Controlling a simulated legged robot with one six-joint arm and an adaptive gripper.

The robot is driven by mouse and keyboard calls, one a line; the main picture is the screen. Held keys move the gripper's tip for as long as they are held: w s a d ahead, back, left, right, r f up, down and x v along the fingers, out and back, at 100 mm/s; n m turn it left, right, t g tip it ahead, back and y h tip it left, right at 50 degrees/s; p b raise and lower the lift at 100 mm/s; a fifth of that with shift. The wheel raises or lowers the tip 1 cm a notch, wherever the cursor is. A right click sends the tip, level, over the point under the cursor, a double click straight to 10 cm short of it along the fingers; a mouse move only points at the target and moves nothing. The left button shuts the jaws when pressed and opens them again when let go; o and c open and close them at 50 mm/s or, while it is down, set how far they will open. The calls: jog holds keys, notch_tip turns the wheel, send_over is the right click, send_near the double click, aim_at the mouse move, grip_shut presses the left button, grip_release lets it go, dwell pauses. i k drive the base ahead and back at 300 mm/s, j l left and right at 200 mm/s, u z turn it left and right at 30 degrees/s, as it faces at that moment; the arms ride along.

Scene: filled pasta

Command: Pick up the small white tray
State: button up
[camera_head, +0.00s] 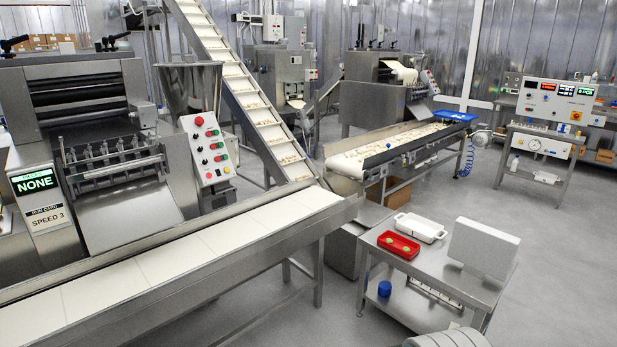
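The small white tray (421,238) sits on the top of a low steel table (450,284) right of the picture's middle. It is rectangular with raised rims and small handles at its ends, and it looks empty. A red tray (390,250) with small green pieces in it lies just in front and to the left of it. My gripper does not show in this view, so its distance from the tray cannot be told.
A white upright block (484,248) stands on the table's right side. A blue round item (384,289) is on its lower shelf. A long conveyor (180,257) runs at the left. Open grey floor (555,270) lies to the right.

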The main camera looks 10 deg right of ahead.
aim_at(419, 228)
jog(key=i+j+z, duration=0.1)
jog(key=i+z, duration=0.25)
jog(key=i, duration=1.5)
jog(key=i+j+z, duration=0.15)
jog(key=i+z, duration=0.3)
jog(key=i+j+z, duration=0.25)
jog(key=z, duration=0.25)
jog(key=i+j+z, duration=0.95)
jog(key=k+j, duration=0.05)
jog(key=j, duration=0.05)
